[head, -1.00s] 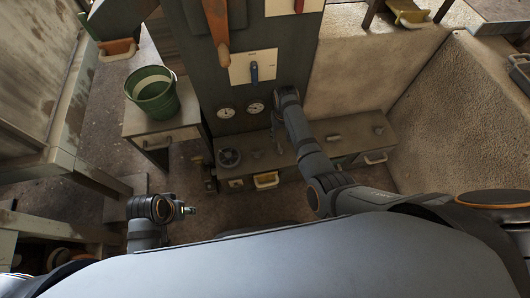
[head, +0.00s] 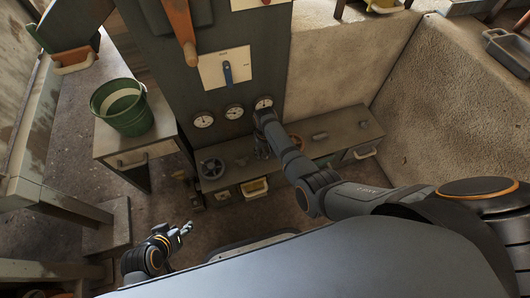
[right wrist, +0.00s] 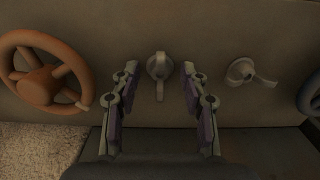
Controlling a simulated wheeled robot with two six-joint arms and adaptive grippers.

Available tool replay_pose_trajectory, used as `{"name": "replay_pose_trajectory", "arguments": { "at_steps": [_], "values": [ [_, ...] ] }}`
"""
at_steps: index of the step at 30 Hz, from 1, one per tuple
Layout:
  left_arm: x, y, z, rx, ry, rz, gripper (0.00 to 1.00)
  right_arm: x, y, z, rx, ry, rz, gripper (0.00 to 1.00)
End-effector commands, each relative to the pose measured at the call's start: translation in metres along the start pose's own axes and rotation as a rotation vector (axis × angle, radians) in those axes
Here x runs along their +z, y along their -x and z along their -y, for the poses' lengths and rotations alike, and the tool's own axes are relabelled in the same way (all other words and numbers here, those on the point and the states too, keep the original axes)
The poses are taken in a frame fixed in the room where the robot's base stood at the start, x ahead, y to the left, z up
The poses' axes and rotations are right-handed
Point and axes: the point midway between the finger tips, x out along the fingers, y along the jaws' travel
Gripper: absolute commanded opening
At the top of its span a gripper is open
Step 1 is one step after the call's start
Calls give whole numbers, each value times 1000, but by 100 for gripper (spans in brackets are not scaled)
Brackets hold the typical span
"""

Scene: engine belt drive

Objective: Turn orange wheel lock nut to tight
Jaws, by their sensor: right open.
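The orange wheel (right wrist: 43,75) is at the left of the right wrist view; in the head view it shows partly behind my right arm (head: 297,142). A grey lever-like nut (right wrist: 159,68) is beside it, its handle pointing down in the right wrist view. My right gripper (right wrist: 158,88) is open, with one finger on each side of this nut; I cannot tell whether they touch it. In the head view my right gripper (head: 261,150) points down at the bench. My left gripper (head: 187,228) is low on the left, away from the bench; its finger gap is unclear.
A second grey lever nut (right wrist: 245,72) and a dark grey wheel (right wrist: 310,97) lie along the bench (head: 345,118). A panel with gauges (head: 233,112) and a switch (head: 227,72) stands behind. A green bucket (head: 122,107) is on the left table.

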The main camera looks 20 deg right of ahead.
Motion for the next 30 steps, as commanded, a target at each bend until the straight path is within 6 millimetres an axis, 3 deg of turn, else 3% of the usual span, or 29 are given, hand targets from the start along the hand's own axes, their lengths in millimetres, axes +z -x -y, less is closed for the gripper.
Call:
{"name": "replay_pose_trajectory", "arguments": {
  "at_steps": [2,12,23,30],
  "values": [
    [0,0,0,0,0,1,40,0,0,0,0,0,0,45],
    [0,0,0,0,0,2,40,0,0,0,0,0,0,0],
    [1,3,0,-3,-1,13,40,0,2,0,0,-39,0,0],
    [-7,13,2,-15,-14,58,40,1,3,0,0,-182,2,0]
  ]
}}
